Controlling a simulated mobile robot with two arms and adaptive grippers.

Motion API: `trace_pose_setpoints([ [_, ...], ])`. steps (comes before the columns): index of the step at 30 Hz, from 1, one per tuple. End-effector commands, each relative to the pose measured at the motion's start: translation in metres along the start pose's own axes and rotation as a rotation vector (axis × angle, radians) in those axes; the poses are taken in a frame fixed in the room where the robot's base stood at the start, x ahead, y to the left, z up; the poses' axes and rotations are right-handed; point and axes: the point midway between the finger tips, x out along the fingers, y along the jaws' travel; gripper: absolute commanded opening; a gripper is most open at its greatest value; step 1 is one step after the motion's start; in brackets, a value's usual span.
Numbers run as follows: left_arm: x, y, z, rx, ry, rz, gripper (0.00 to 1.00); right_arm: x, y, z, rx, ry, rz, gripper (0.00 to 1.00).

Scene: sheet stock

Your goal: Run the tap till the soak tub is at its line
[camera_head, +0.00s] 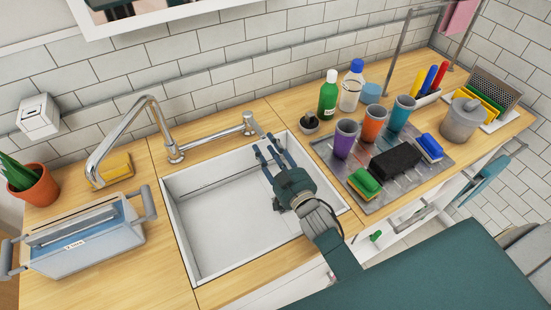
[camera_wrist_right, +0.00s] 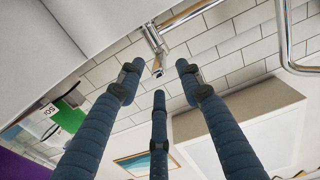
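The chrome tap (camera_head: 172,150) stands behind the sink, with its curved spout (camera_head: 148,100) swung left over the counter. The soak tub (camera_head: 85,245), pale grey with two side handles, stands on the counter left of the sink. It shows a blue area and a label; its water level and line cannot be made out. No stream shows clearly. The tap's lever end (camera_head: 250,124) is at the right of its horizontal pipe. My right gripper (camera_head: 270,150) is open over the sink, fingers spread towards the lever, which appears ahead in the wrist view (camera_wrist_right: 157,65). My left gripper is out of view.
The white sink (camera_head: 215,225) looks empty. A yellow sponge (camera_head: 115,168) lies behind the tub, and a potted plant (camera_head: 35,185) stands at the far left. Right of the sink, a metal tray (camera_head: 350,165) holds cups and brushes, with a green bottle (camera_head: 328,95) behind.

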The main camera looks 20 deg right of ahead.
Motion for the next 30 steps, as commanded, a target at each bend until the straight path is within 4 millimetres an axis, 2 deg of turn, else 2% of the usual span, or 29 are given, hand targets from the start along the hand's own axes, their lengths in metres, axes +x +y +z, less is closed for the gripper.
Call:
trace_pose_setpoints([
  [3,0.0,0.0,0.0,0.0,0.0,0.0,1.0,-0.026,0.0,0.002,0.0,-0.003,0.0,0.36],
  [9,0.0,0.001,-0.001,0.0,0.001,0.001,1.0,-0.05,0.0,0.001,-0.001,-0.003,0.001,0.36],
  [20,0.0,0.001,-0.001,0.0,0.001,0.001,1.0,-0.055,0.0,0.0,-0.001,-0.001,0.0,0.36],
  [25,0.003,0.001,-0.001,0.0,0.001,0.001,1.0,-0.052,-0.002,-0.002,0.063,0.009,-0.022,0.02],
  [28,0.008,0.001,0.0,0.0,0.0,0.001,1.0,-0.044,-0.007,-0.008,0.225,0.023,-0.078,0.0],
  [30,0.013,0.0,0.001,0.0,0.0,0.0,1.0,-0.038,-0.013,-0.013,0.409,0.021,-0.137,0.0],
])
